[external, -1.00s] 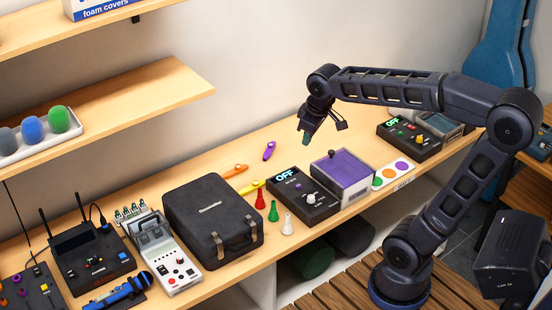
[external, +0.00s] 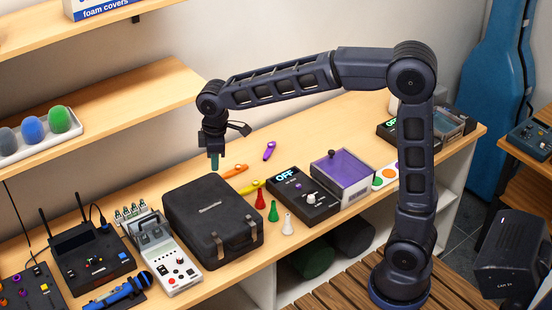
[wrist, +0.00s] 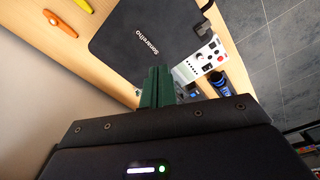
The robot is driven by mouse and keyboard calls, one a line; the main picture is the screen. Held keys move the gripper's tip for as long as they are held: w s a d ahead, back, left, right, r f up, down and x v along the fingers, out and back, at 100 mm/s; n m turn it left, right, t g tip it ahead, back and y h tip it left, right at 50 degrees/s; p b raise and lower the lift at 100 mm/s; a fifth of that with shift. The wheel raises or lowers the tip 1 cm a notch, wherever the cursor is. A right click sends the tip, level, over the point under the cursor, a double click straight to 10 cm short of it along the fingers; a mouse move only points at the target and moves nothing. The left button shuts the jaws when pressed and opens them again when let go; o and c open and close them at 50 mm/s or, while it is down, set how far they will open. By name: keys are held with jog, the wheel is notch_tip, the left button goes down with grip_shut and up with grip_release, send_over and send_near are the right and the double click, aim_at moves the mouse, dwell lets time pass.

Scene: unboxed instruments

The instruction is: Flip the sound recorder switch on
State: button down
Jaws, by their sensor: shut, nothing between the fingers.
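My gripper (external: 214,164) is shut and empty, with its green fingertips pointing down above the back of the black hard case. The fingers also show in the wrist view (wrist: 157,86). A black box (external: 302,196) right of the case has a display reading OFF and a pale knob. No readable label tells which device is the sound recorder.
The black case (external: 212,222) lies between the two devices. A blue microphone (external: 118,293) and a black receiver with antennas (external: 92,262) are at left. Small coloured pieces and a purple-lidded box (external: 343,175) are at right. The shelf (external: 110,95) overhangs at left.

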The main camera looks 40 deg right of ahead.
jog(key=a+f+n+g, duration=0.1)
jog(key=a+f+n, duration=0.3)
jog(key=a, duration=0.9)
jog(key=n+g, duration=0.1)
jog(key=n, duration=0.1)
send_over(164, 271)
jog(key=w, duration=0.2)
notch_tip(164, 271, down, 7)
jog(key=shift+h, duration=0.3)
jog(key=f, duration=0.4)
jog(key=s+f, duration=0.1)
jog(key=f, duration=0.8)
jog(key=shift+s+f, duration=0.35)
jog(key=shift+f, duration=0.05)
jog(key=shift+s+f, duration=0.15)
jog(key=shift+f, duration=0.05)
